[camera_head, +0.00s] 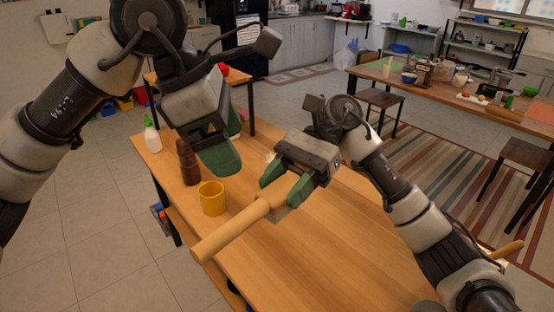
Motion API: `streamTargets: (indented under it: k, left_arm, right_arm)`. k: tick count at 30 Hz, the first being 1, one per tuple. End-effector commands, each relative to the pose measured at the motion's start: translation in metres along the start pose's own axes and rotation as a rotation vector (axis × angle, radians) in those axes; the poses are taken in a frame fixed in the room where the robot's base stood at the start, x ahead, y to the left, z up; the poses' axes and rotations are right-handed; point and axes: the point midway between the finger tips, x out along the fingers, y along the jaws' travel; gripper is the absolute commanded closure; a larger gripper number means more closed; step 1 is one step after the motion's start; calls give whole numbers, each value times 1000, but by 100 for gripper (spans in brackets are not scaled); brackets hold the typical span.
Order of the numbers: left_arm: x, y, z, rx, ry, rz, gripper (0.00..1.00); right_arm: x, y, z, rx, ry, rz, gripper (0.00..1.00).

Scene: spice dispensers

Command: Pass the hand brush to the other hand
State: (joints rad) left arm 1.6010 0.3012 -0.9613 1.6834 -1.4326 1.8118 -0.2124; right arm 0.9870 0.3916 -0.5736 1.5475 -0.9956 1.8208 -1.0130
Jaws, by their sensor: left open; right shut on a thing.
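The hand brush (232,230) shows as a pale wooden handle, thick and round, pointing down-left in the head view. My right gripper (285,189) is shut on it at the upper-right end, with green fingers on either side. That end is partly hidden by the fingers, and I cannot make out bristles. The brush appears held above the table. My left gripper (221,158) is open and empty, up-left of the brush and apart from it. Its green fingers overlap from this angle.
The wooden table (300,270) lies below both arms. A yellow cup (212,198), a brown bottle (188,163) and a white bottle (152,137) stand along its left side. A wooden stick-like end (507,249) shows at the right. The table's front middle is clear.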

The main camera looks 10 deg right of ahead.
Motion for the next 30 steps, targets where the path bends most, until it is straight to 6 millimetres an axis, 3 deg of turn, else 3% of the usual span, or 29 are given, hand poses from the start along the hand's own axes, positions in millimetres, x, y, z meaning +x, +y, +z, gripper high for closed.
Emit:
streamTargets:
  k: [17,30]
  left_arm:
    - [6,-21,39,1172,211,-111,19]
    - [9,-31,55,2022,328,-373,19]
  right_arm:
    - [0,0,0,2,1,-3,78]
    - [0,0,0,2,1,-3,78]
